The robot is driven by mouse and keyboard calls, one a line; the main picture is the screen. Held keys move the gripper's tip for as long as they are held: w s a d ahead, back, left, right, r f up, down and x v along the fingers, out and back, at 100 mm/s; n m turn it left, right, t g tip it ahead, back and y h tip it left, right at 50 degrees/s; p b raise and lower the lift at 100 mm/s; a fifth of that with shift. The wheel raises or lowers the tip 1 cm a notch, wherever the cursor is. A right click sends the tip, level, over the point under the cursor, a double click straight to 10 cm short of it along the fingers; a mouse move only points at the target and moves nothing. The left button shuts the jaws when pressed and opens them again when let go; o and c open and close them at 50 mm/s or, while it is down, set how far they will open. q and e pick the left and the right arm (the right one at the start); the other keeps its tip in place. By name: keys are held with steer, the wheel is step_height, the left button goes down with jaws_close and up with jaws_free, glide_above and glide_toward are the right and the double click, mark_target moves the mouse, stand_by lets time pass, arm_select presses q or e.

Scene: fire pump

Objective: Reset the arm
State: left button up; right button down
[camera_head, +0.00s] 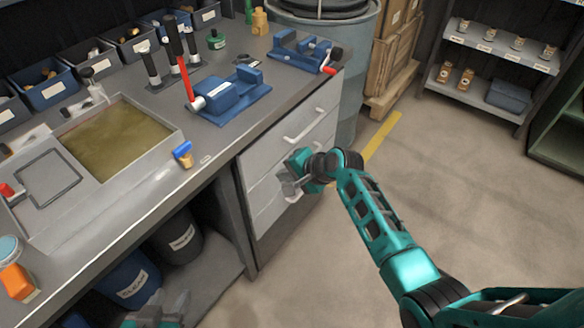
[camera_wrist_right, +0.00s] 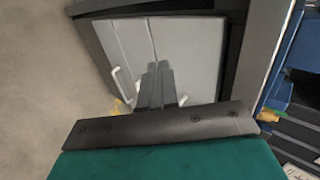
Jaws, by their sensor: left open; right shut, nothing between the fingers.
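My right arm, teal and black, reaches in from the lower right in the head view. Its gripper (camera_head: 288,186) is in front of the grey drawer cabinet (camera_head: 265,160) below the workbench. In the right wrist view, the narrow dark fingers (camera_wrist_right: 155,85) are together with nothing between them, and the pale drawer fronts (camera_wrist_right: 185,50) with white handles show beyond. I cannot tell whether the gripper touches the cabinet. My left gripper (camera_head: 165,312) shows only in part at the bottom edge of the head view, low by the bench's open shelf. It is open.
The workbench (camera_head: 215,150) holds a tray of murky liquid (camera_head: 118,140), a blue vise (camera_head: 232,95), another blue vise (camera_head: 300,50) and several bins. Dark buckets (camera_head: 180,238) stand below. A shelf rack (camera_head: 500,45) stands at the upper right. Open floor (camera_head: 470,190) lies right of the bench.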

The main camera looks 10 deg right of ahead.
steer(key=s+d+n+t+h, duration=0.1)
steer(key=s+d+n, duration=0.1)
steer(key=s+n, duration=0.2)
steer(key=s+d+f+n+t+h, duration=0.1)
steer(key=s+d+n, duration=0.2)
steer(key=s, duration=0.8)
steer(key=s+d+f+n+t+h, duration=0.1)
steer(key=s+d+n+h, duration=0.1)
steer(key=s+n, duration=0.3)
steer(key=s, duration=0.3)
steer(key=shift+s+d+f+t, duration=0.15)
steer(key=shift+s+t, duration=0.1)
steer(key=shift+t, duration=0.15)
